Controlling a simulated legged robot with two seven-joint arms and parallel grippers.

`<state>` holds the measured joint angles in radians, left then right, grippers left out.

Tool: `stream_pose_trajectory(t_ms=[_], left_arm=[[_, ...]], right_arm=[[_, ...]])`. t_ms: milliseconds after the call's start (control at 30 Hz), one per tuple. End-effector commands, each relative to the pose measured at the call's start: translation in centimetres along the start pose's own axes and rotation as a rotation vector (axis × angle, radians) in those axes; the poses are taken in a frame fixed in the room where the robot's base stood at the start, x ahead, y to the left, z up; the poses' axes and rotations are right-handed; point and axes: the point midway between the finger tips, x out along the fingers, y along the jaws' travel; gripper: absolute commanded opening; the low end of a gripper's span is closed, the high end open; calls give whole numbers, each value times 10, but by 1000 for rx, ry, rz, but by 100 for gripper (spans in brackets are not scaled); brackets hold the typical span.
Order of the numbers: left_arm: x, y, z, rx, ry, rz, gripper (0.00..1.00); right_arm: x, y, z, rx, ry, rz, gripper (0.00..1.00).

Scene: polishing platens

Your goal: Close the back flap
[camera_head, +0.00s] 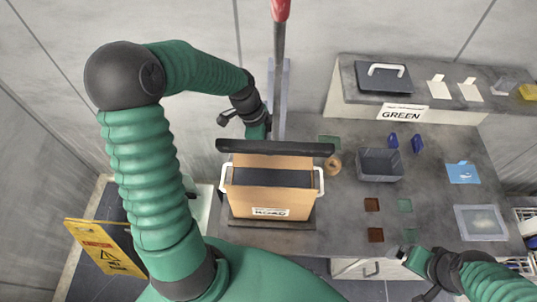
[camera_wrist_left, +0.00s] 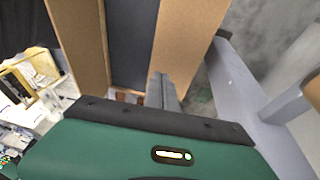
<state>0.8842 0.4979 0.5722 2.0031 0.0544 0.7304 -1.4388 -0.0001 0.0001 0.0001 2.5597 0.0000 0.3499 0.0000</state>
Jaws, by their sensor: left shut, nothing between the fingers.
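A brown box (camera_head: 245,200) with white side handles and a front label stands on the table in the head view. Its top shows a dark strip between brown parts; the brown strip at the rear, probably the back flap (camera_head: 265,161), lies just in front of a long dark bar (camera_head: 310,149). My left gripper (camera_head: 258,132) is behind that bar, its tips partly hidden. In the left wrist view the shut, empty left fingers (camera_wrist_left: 163,92) point toward a brown panel (camera_wrist_left: 188,40); I cannot tell whether they touch it. My right gripper (camera_head: 402,252) is at the table's front edge, away from the box; its jaw state is unclear.
A grey post with a red handle (camera_head: 280,10) rises behind the box. To the right are a grey bin (camera_head: 380,165), blue pieces, small brown and green squares, and a clear tray (camera_head: 481,223). A raised shelf marked GREEN (camera_head: 345,95) stands behind. A yellow sign (camera_head: 103,247) is at left.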

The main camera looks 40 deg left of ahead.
Motion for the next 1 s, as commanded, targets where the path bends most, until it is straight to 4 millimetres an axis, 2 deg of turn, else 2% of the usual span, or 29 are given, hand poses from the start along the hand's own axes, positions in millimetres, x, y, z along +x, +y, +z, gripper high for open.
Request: stream_pose_trajectory(t_ms=[100, 267, 667, 867, 1000], left_arm=[[20, 4, 4, 0, 1, 5, 0], [37, 4, 10, 0, 2, 3, 0], [42, 5, 12, 1, 1, 1, 0], [61, 14, 17, 0, 1, 3, 0], [62, 14, 18, 1, 1, 0, 0]], right_arm=[[-8, 0, -2, 0, 0, 0, 100], [-11, 0, -2, 0, 0, 0, 100], [-10, 0, -2, 0, 0, 0, 100], [-10, 0, -2, 0, -1, 0, 100], [-10, 0, -2, 0, 0, 0, 100]])
